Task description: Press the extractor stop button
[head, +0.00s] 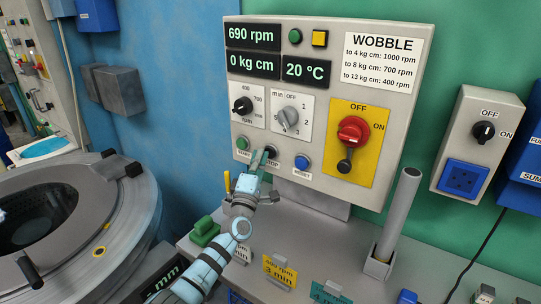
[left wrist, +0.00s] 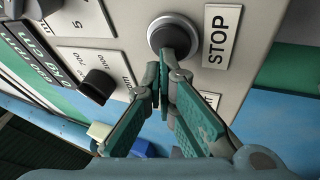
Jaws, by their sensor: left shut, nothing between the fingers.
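The stop button (left wrist: 174,34) is a round dark button in a grey ring, with a STOP plate (left wrist: 221,36) beside it in the left wrist view. In the head view the stop button (head: 271,150) sits low on the grey control panel (head: 335,60), between the green start button (head: 242,142) and the blue reset button (head: 302,162). My left gripper (head: 261,158) is shut and empty, its green fingers pointing at the panel. In the left wrist view its fingertips (left wrist: 165,72) overlap the button's lower edge; I cannot tell whether they touch it. My right gripper is not in view.
The panel display (head: 252,35) reads 690 rpm. A red rotary switch (head: 353,132) on a yellow plate and a grey upright tube (head: 398,210) stand to the right. A round drum machine (head: 60,220) is at the left. Small labelled signs (head: 279,270) stand on the bench below.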

